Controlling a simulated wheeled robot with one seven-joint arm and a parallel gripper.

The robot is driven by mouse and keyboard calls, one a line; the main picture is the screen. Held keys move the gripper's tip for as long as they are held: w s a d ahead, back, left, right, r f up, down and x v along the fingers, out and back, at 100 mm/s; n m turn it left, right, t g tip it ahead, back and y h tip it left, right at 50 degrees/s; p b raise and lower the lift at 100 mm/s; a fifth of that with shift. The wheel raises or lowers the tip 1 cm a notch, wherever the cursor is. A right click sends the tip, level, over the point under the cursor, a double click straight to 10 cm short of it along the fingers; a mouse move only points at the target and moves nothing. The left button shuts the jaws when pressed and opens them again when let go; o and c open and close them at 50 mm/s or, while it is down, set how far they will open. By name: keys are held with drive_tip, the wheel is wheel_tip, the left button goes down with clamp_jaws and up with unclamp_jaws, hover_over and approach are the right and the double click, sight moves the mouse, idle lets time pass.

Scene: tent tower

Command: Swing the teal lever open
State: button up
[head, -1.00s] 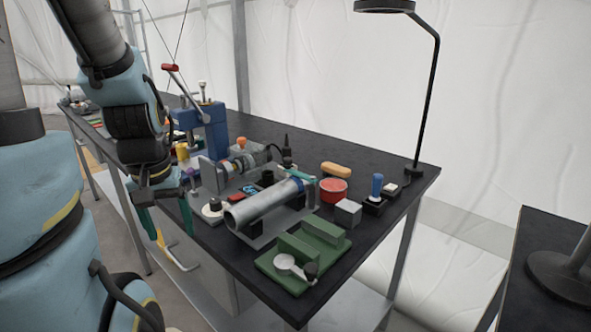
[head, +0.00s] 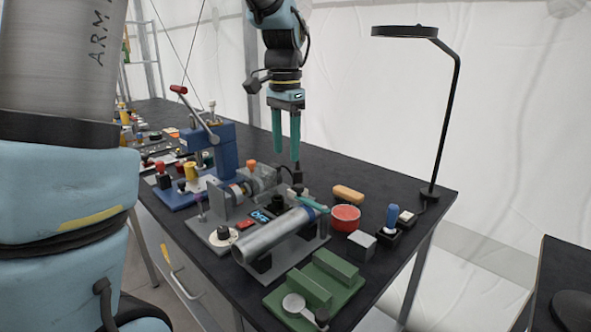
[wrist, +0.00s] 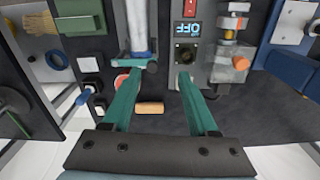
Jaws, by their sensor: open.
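The teal lever (head: 314,203) sits at the far end of a grey metal tube (head: 272,236), by its blue band. The tube lies on a grey fixture on the black bench. My gripper (head: 286,158) has two teal fingers, open and empty, pointing down above the bench, beyond the fixture and up-left of the lever in the head view. In the wrist view my gripper (wrist: 160,77) shows spread fingers with nothing between them. The tube's end (wrist: 139,38) shows there beyond the left finger.
A red round tin (head: 345,218), an orange-tan block (head: 348,194) and a grey cube (head: 361,245) stand right of the tube. A green fixture (head: 318,290) is in front. A blue lever press (head: 216,150) stands left. A lamp (head: 445,120) rises at the right bench edge.

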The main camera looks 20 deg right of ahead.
sight(299, 186)
drive_tip(key=shift+m, duration=0.7)
drive_tip(key=d+f, duration=0.1)
drive_tip(key=f, duration=0.2)
drive_tip(key=d+f+p, duration=0.1)
drive_tip(key=f, duration=0.2)
drive_tip(key=d+f+p, duration=0.1)
drive_tip(key=f, duration=0.2)
drive_tip(key=shift+s, duration=0.1)
drive_tip(key=shift+r, duration=0.1)
clamp_jaws()
idle(0.7)
